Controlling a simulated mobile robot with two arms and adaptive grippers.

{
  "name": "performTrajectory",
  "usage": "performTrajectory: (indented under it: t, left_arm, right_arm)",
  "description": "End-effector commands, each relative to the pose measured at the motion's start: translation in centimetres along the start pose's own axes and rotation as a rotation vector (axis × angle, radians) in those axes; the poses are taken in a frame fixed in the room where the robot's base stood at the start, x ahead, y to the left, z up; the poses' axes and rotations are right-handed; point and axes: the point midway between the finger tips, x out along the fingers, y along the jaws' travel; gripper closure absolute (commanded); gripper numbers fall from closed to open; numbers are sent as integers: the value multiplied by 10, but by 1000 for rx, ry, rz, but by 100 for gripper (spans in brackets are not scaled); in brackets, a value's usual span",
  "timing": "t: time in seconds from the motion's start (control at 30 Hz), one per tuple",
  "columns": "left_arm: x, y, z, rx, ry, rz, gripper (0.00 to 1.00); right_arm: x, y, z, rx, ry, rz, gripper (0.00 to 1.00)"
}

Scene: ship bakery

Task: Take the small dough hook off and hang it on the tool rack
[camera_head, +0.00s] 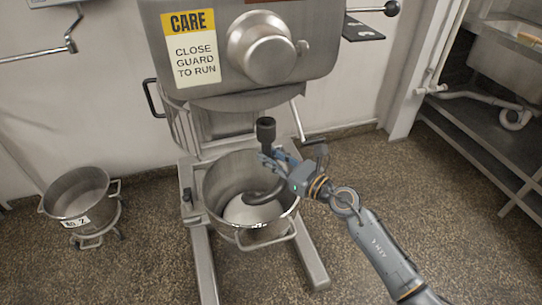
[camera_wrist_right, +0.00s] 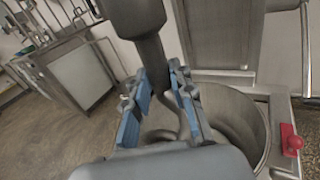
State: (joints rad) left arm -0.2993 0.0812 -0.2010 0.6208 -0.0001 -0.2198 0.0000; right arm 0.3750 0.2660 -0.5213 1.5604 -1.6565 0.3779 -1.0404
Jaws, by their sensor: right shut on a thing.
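The small dough hook has a dark collar (camera_head: 265,131) at its top and a grey curved lower end (camera_head: 262,196). My right gripper (camera_head: 279,160) is shut on its shaft, just below the collar. The collar's top shows free in front of the mixer (camera_head: 235,75). The curved end hangs over or inside the steel bowl (camera_head: 215,190); I cannot tell how deep. In the right wrist view the hook's shaft (camera_wrist_right: 152,55) runs down between the blue finger pads (camera_wrist_right: 160,100). The mixer's tool socket is hidden. I cannot identify the tool rack with certainty. My left gripper is out of view.
The mixer's legs (camera_head: 202,262) stand around the bowl. A smaller pot on a wheeled stand (camera_head: 78,200) is at the left. Metal bars with a bent end (camera_head: 70,40) show at the upper left wall. A sink and shelf (camera_head: 490,130) stand right. Floor is clear in front.

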Motion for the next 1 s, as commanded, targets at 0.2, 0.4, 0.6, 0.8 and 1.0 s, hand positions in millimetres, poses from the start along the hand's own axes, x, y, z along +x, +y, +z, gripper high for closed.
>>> performTrajectory:
  t: [0.2,0.4,0.6,0.8,1.0]
  left_arm:
    - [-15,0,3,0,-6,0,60]
    - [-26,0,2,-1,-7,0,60]
    - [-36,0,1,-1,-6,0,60]
    - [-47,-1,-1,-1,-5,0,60]
    - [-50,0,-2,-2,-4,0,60]
  right_arm:
    - [0,-1,19,-1,-7,-1,100]
    - [0,-1,30,-1,-7,-1,100]
    - [0,-1,41,-1,-7,-1,100]
    - [0,-1,51,-1,-6,-1,100]
    - [0,-1,54,0,-6,-1,100]
